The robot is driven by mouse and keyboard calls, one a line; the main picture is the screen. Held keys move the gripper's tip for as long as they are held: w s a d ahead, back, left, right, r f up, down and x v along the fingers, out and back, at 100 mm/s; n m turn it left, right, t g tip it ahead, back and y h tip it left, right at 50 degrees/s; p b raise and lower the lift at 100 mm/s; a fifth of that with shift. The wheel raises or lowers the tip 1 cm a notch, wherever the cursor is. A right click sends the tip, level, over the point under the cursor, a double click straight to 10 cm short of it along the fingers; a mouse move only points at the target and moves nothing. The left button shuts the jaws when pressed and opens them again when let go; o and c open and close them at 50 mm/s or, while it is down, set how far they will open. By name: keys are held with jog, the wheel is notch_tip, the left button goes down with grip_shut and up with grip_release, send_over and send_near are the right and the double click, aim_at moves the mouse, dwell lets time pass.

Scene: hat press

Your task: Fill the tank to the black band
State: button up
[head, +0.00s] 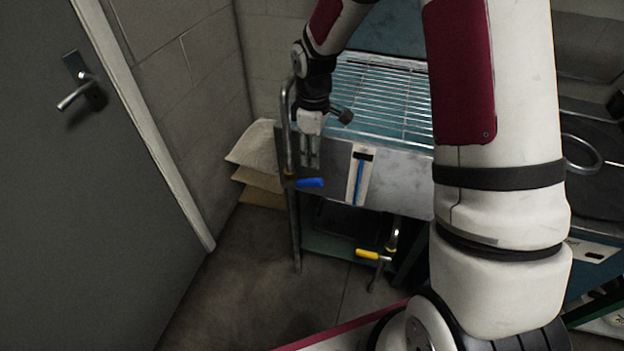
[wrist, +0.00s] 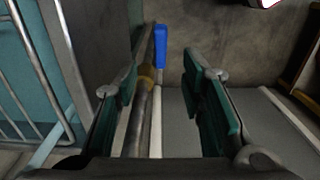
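The gauge plate (head: 360,175) is on the metal tank front (head: 400,180) in the head view. Its blue column rises from near the bottom to about the black band (head: 362,156) near the top; I cannot tell a small gap from contact. The blue valve handle (head: 309,183) lies crosswise to its upright pipe, pointing right. It also shows in the wrist view (wrist: 162,46). My gripper (head: 310,164) points down just above the blue handle, beside the pipe. In the wrist view my gripper (wrist: 164,95) is open, with the pipe (wrist: 142,105) seen between its fingers and nothing held.
A yellow valve handle (head: 367,254) sits lower right on another pipe. A wire rack (head: 385,95) tops the tank. Stacked sacks (head: 257,150) stand by the wall behind the pipe. A grey door (head: 70,200) is at left. The floor (head: 235,280) between is clear.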

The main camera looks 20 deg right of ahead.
aim_at(313, 180)
notch_tip(313, 180, down, 12)
jog(key=shift+r+b, duration=0.15)
jog(key=shift+b, duration=0.25)
grip_shut()
